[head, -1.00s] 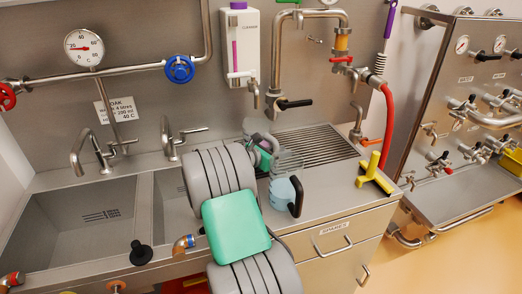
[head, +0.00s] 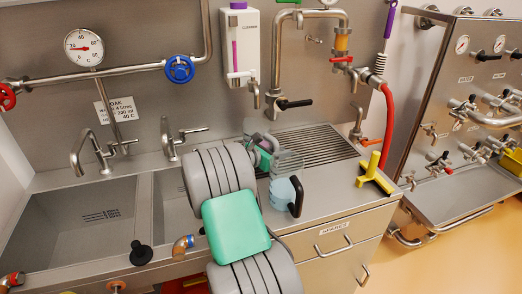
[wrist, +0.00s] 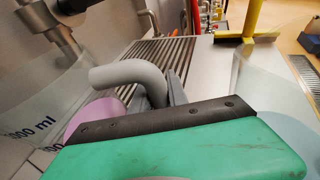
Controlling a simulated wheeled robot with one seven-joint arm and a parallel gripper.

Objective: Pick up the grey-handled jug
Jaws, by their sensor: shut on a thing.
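The grey-handled jug shows its curved grey handle (wrist: 130,74) in the wrist view, and part of its clear body with "ml" marks lies at the left. A pink round shape (wrist: 95,115) shows through or behind that wall; I cannot tell which. My gripper (wrist: 172,108) is shut on the grey handle, its dark jaw across the lower part. In the head view my gripper (head: 264,156) is at the counter beside the sinks, mostly hidden by my arm. The jug is small and largely hidden there.
A pale blue jug with a black handle (head: 295,196) stands close in front of my gripper. A ribbed drainer (head: 318,147) lies behind. Taps and sinks (head: 80,225) are at the left.

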